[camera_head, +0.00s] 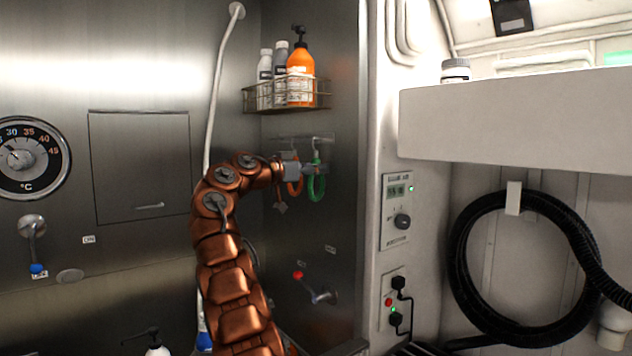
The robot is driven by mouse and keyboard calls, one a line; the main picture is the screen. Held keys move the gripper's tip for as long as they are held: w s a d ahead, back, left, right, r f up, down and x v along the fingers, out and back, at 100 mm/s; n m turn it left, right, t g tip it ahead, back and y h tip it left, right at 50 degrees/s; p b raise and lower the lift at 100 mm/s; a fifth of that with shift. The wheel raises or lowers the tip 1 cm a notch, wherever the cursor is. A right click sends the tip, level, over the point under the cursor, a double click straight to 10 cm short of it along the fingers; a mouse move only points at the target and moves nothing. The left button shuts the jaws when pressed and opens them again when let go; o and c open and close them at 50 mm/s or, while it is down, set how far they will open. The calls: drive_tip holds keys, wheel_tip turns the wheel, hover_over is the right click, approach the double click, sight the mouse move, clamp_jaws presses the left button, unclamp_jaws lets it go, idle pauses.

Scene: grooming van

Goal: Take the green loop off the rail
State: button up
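The green loop (316,190) hangs on the metal side wall below a short rail (302,138). An orange loop (296,188) hangs just left of it, partly hidden by my gripper. My copper arm reaches up from below, and my grey gripper (316,169) is at the upper part of the green loop. Its fingers overlap the loop in this view. They are too small here to tell whether they are closed on it or only around it.
A wire basket (287,96) with an orange pump bottle (300,70) and other bottles is fixed above the rail. A red-marked tap (318,293) sticks out below. A white hose (217,90) runs behind my arm. A control panel (396,212) is to the right.

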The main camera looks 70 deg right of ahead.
clamp_jaws()
